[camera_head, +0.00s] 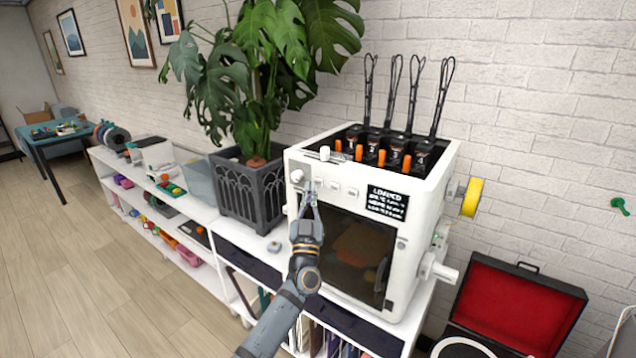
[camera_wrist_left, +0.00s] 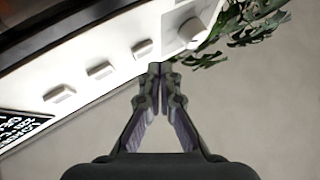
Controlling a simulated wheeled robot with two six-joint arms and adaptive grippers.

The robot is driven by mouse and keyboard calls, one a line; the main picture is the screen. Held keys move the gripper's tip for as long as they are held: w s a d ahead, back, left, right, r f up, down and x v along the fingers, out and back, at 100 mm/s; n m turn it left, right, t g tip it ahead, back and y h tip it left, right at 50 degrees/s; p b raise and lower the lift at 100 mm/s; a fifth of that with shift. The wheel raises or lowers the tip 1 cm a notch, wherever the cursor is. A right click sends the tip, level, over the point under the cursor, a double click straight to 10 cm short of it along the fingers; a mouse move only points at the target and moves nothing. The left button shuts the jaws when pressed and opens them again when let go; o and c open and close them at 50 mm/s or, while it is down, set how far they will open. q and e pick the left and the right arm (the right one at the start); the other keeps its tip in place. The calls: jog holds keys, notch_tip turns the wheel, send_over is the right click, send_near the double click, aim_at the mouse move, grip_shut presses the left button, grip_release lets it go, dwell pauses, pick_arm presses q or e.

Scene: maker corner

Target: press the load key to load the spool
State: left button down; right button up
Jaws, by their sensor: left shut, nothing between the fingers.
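The white printer (camera_head: 421,227) stands on the shelf against the brick wall. Its front top strip has a round knob (camera_head: 297,175) and a row of small white keys; two of them (camera_head: 334,186) (camera_head: 351,192) show right of my gripper. My left gripper (camera_head: 311,187) is shut and empty, its tips at the strip near the leftmost key. In the left wrist view the tips (camera_wrist_left: 154,70) lie just below the key nearest the knob (camera_wrist_left: 142,48); contact cannot be told. Key labels are unreadable. A yellow spool (camera_head: 472,198) hangs on the printer's right side. The dark display (camera_head: 387,202) seems to read "LOADED".
A potted plant (camera_head: 245,195) stands close left of the printer, its leaves near the knob. Several numbered black units with upright loops (camera_head: 394,90) rise from the printer's top. An open red-lined case (camera_head: 510,310) lies at the right. The space in front of the printer is free.

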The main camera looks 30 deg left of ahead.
pick_arm(q)
jog(key=s+p, duration=0.1)
jog(key=s, duration=0.1)
jog(key=s+p, duration=0.2)
jog(key=shift+s+a+r, duration=0.1)
jog(key=shift+s+a, duration=0.1)
jog(key=shift+s, duration=0.2)
dwell(0.5)
